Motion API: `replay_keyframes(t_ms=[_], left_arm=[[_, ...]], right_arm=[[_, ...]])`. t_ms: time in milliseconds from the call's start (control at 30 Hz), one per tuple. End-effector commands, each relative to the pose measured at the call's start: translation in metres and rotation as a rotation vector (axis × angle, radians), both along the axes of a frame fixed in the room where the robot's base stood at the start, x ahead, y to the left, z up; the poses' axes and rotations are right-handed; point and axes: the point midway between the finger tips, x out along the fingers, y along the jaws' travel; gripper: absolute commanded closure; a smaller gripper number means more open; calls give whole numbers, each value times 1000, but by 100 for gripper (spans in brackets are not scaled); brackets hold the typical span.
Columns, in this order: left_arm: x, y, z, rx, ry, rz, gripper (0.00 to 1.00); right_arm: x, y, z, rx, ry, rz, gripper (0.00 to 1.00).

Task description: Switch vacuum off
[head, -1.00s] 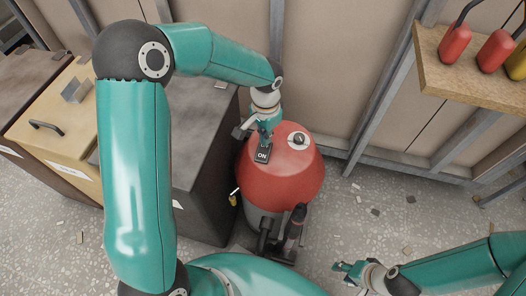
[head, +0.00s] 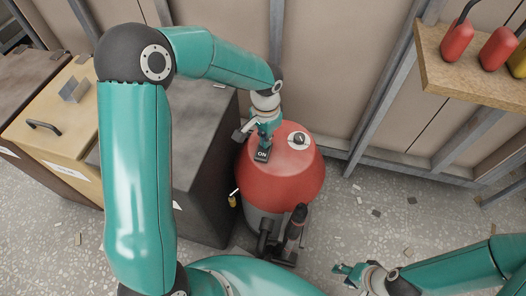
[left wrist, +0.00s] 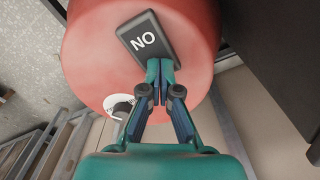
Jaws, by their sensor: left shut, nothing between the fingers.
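A red vacuum (head: 300,170) with a rounded top stands on the floor; its top also fills much of the left wrist view (left wrist: 90,60). A dark rocker switch (head: 262,156) marked ON sits on its top; the label appears upside down in the left wrist view (left wrist: 145,40). My left gripper (head: 264,142) is shut and empty, its fingertips (left wrist: 160,66) at one end of the switch. I cannot tell whether they touch it. My right gripper (head: 346,276) is empty over the floor at lower right, its fingers apart.
Dark cabinets (head: 205,165) stand close to the vacuum's left. A round dial (head: 298,138) sits beside the switch. A wooden shelf (head: 475,80) with red items is at upper right. The floor right of the vacuum has scattered chips.

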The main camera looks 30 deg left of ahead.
Motion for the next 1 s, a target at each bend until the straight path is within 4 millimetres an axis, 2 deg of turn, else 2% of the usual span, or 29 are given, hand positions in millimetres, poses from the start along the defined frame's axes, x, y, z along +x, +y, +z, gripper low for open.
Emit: replay_keyframes(t_ms=[267,1000], left_arm=[[-1,0,8,1,2,0,100],[0,0,67,0,1,0,100]], right_arm=[[0,0,7,0,0,0,60],[0,0,52,0,0,0,60]])
